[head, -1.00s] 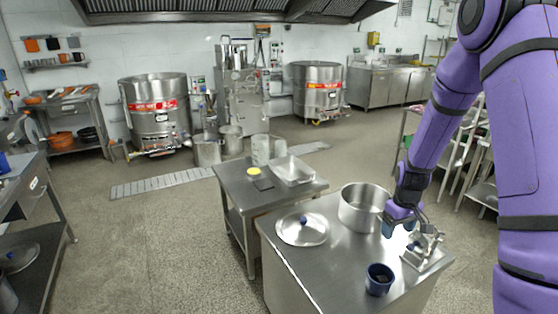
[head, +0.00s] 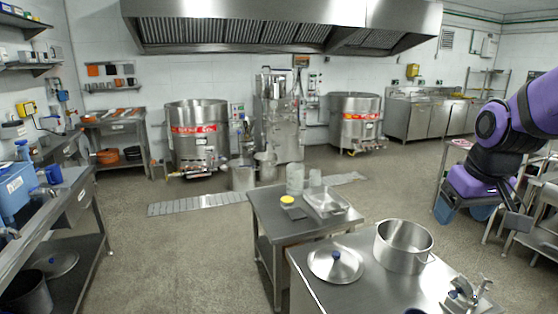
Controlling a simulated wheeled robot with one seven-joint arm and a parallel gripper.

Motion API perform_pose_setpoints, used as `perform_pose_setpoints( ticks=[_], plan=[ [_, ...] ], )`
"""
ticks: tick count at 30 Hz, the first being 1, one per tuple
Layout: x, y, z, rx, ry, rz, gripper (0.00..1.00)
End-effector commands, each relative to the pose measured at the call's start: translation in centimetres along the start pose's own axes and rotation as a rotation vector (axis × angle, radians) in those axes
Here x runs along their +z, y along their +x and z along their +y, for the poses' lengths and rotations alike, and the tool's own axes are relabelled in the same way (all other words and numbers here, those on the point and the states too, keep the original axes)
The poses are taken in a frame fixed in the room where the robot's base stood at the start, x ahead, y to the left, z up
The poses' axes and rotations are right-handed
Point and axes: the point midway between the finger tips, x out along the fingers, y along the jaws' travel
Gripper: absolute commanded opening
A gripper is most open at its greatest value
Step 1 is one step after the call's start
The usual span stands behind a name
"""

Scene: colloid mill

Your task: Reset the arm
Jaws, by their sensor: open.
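My purple arm is folded up at the right edge in the head view. My gripper (head: 464,211) hangs from it, with its two blue fingertips apart and nothing between them. It is raised in the air, to the upper right of the steel pot (head: 403,248) in the picture and clear of the steel table (head: 370,288). A metal fixture (head: 466,294) stands on the table's right part, below the gripper in the picture and apart from it.
A lid with a blue knob (head: 335,265) lies left of the pot. A smaller table (head: 275,224) adjoins behind, holding a metal tray (head: 326,201). A shelf bench (head: 60,225) lines the left. Racks (head: 538,225) stand at right. The middle floor is open.

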Motion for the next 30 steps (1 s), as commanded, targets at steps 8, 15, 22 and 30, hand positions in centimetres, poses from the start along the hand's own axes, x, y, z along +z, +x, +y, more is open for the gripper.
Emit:
perform_pose_setpoints(
  ticks=[8, 15, 22, 30],
  plan=[
    [4.7, -6.0, -2.5, 0.003, 0.030, 0.087, 0.72],
    [9.2, -9.4, -3.9, 0.002, 0.060, 0.150, 0.72],
    [11.7, -10.7, -4.5, 0.001, 0.079, 0.182, 0.72],
    [12.0, -10.8, -4.6, 0.000, 0.083, 0.185, 0.72]
  ],
)
